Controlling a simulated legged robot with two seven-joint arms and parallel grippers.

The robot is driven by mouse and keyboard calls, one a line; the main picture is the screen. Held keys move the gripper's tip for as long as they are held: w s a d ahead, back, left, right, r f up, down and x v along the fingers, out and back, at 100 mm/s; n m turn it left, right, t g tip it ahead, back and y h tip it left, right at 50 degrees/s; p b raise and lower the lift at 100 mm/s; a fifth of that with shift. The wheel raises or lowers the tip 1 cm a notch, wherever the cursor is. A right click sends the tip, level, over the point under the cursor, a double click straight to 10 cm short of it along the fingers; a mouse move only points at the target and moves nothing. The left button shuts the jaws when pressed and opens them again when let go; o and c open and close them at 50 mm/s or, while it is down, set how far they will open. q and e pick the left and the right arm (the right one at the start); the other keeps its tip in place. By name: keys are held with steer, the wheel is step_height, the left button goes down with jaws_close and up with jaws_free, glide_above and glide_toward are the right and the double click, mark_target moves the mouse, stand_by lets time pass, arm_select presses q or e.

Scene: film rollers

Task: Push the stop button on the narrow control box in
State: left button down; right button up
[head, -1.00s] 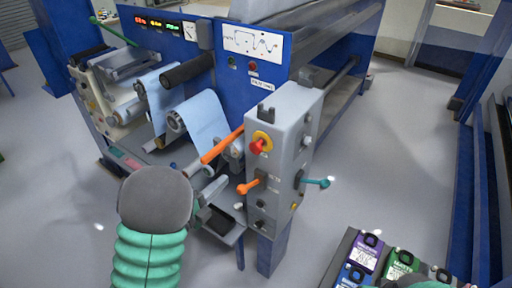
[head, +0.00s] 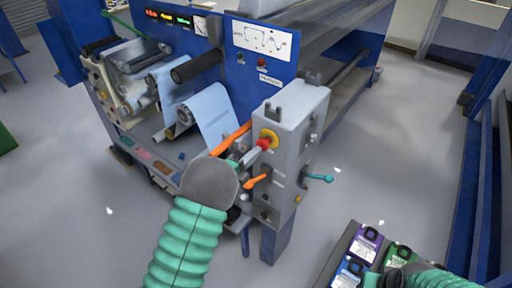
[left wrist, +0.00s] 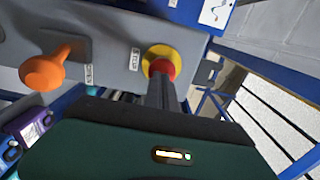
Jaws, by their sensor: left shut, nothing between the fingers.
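The narrow grey control box (head: 285,125) stands at the front right corner of the blue machine. Its red stop button (head: 262,143) sits on a yellow ring near the top of the front face. In the left wrist view the red button (left wrist: 160,67) and yellow ring are right at the fingertips. My left gripper (head: 257,151) is shut and empty, its tips at the button and seemingly touching it; exact contact and how far it is pressed cannot be told. My right arm shows at the lower right edge; its fingers are not seen.
An orange-knobbed lever (head: 257,180) is just below the button, also close left in the wrist view (left wrist: 45,70). A teal-knobbed lever (head: 318,178) sticks out right. An orange bar (head: 230,138) lies left of the box. A tray of labelled cartons (head: 345,245) is at lower right.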

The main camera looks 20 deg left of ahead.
mark_target(264, 143)
arm_select(q)
steer(key=shift+w+d, duration=0.1)
steer(key=shift+w, duration=0.4)
arm_select(e)
steer(key=shift+r, duration=0.25)
arm_select(q)
steer(key=shift+w+d+r+b, duration=0.3)
steer(key=shift+w+b, duration=0.25)
steer(key=shift+b, duration=0.45)
steer(key=shift+w+a, duration=0.1)
arm_select(e)
steer(key=shift+s+a+f, duration=0.25)
steer(key=shift+s+f, duration=0.3)
steer(key=shift+f, duration=0.3)
